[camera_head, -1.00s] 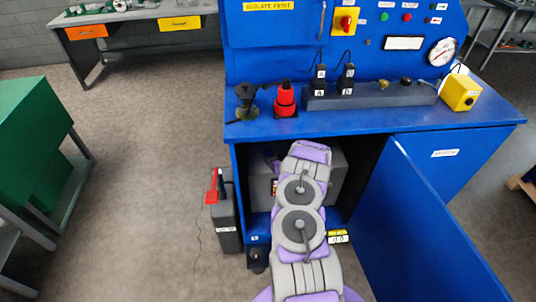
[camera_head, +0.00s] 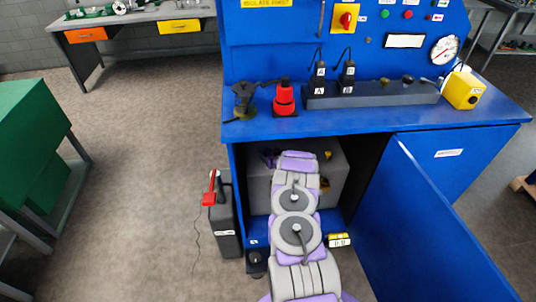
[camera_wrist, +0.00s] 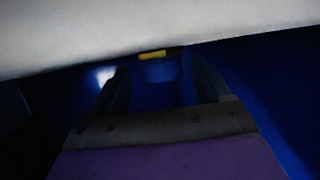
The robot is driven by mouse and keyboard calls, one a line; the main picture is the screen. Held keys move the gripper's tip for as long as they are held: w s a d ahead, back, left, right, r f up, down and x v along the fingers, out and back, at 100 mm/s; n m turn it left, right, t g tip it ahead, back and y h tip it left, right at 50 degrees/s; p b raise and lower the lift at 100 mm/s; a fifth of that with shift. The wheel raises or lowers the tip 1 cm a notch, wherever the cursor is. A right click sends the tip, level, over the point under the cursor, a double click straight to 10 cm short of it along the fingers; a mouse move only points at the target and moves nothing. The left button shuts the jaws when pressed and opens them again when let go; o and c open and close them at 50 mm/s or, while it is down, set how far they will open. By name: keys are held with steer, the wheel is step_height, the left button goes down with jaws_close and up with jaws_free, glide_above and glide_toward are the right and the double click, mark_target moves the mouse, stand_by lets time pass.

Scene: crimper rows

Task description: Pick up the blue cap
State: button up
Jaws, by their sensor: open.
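In the wrist view my gripper (camera_wrist: 160,82) is open, with one dark finger on each side. A dark blue rounded shape (camera_wrist: 160,72) shows between the fingers, with a small yellow piece (camera_wrist: 152,55) at its top. It may be the blue cap, but the view is too dark to be sure, and I cannot tell whether the fingers touch it. In the head view my arm reaches into the open lower bay of the blue bench (camera_head: 375,118), and my gripper is hidden there. No blue cap can be made out in that view.
A grey box (camera_head: 340,175) fills the back of the bay. The blue door (camera_head: 425,225) stands open at right. A black-and-yellow block (camera_head: 339,240) lies at the bay's front edge. A dark case (camera_head: 224,222) with a red handle stands outside at left.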

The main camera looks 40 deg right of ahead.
steer(key=shift+a, duration=0.1)
steer(key=shift+a+r, duration=0.1)
steer(key=c, duration=1.1)
steer(key=shift+r, duration=0.1)
